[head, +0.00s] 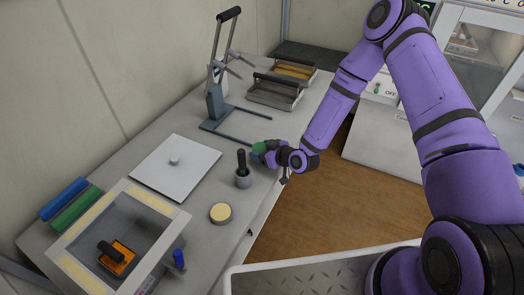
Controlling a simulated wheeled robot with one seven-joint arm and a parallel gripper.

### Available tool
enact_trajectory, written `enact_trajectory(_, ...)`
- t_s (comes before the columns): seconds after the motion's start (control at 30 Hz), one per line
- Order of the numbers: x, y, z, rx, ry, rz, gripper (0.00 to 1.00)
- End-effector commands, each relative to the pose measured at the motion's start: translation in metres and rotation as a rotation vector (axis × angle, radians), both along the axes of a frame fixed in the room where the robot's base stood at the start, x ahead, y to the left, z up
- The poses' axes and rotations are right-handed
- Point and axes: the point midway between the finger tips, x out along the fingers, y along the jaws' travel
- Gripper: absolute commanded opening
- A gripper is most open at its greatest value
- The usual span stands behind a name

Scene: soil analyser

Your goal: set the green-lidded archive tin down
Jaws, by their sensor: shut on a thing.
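The green-lidded archive tin (259,149) shows as a small patch of green at the end of my arm, over the right edge of the grey bench. My gripper (268,152) is shut on it. The wrist hides most of the tin, and I cannot tell whether its underside touches the bench.
A round cream-topped tin (221,213) sits on the bench (200,245). Bare bench lies between plate and cup.

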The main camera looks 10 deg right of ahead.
Motion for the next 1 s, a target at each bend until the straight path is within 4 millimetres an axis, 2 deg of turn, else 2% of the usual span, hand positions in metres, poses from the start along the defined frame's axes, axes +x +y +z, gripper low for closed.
enact_trajectory(0.2, 0.0, 0.0, -0.004, 0.0, 0.0, 0.001, 0.39)
enact_trajectory(0.23, 0.0, 0.0, -0.004, 0.0, 0.0, 0.001, 0.73)
enact_trajectory(0.3, 0.0, 0.0, -0.003, 0.0, 0.0, 0.001, 0.89)
enact_trajectory(0.33, 0.0, 0.0, -0.003, 0.0, 0.0, 0.001, 0.92)
enact_trajectory(0.67, 0.0, 0.0, -0.004, 0.001, 0.001, -0.001, 0.92)
enact_trajectory(0.87, -0.017, -0.017, 0.007, -0.001, 0.001, 0.0, 0.92)
enact_trajectory(1.0, -0.034, -0.034, 0.021, -0.001, 0.001, 0.0, 0.92)
